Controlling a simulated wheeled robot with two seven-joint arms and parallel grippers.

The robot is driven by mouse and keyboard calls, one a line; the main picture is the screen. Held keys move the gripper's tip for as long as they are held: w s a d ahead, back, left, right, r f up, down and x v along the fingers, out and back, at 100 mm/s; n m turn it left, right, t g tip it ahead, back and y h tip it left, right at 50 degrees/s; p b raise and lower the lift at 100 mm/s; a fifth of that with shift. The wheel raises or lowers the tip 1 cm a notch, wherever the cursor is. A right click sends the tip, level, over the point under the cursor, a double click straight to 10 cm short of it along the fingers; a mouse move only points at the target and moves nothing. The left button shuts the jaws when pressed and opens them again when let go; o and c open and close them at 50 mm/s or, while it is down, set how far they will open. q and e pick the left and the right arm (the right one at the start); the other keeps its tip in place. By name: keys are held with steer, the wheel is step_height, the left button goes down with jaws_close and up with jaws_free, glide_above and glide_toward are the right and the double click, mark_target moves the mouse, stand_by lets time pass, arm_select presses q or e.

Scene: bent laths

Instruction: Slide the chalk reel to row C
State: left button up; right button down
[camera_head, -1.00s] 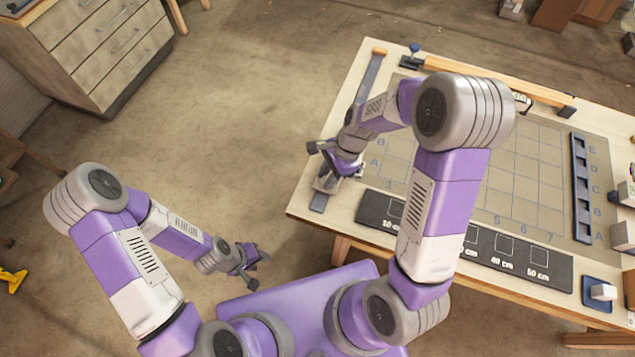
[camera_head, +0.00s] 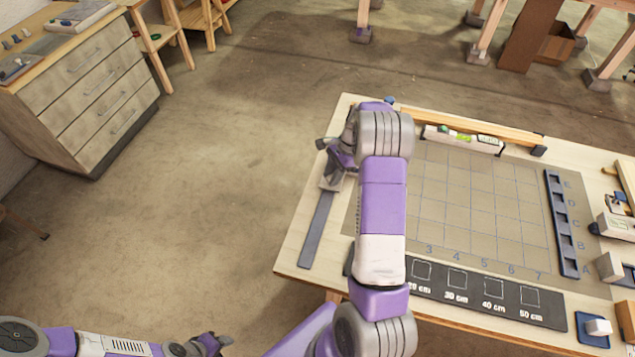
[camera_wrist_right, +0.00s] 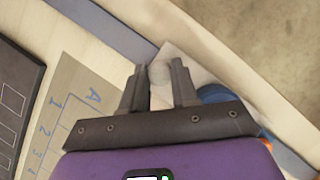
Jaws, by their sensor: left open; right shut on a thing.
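The chalk reel (camera_head: 330,183) shows as a pale block on the grey rail (camera_head: 315,232) along the table's left side, partly covered by my right gripper (camera_head: 332,158). In the right wrist view, my right gripper (camera_wrist_right: 160,72) has its two dark fingers about a pale piece of the reel (camera_wrist_right: 170,52). The grid mat (camera_head: 470,200) lies to the right of the rail; its left row letters are hidden by my right arm in the head view. Which row the reel is level with I cannot tell. My left gripper (camera_head: 212,345) is open and empty, low, off the table.
A dark strip with length squares (camera_head: 475,290) runs along the table's front. A dark slotted rack (camera_head: 562,225) stands right of the mat beside letters A to E. A wooden bar (camera_head: 470,125) and a spirit level (camera_head: 462,139) lie at the back.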

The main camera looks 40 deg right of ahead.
steer(key=shift+w+d, duration=0.1)
steer(key=shift+d, duration=0.15)
steer(key=c, duration=0.9)
jaws_free()
steer(key=shift+a, duration=0.1)
steer(key=shift+o, duration=0.2)
steer(key=p+v, duration=0.1)
steer(key=v, duration=0.6)
steer(key=shift+r, duration=0.25)
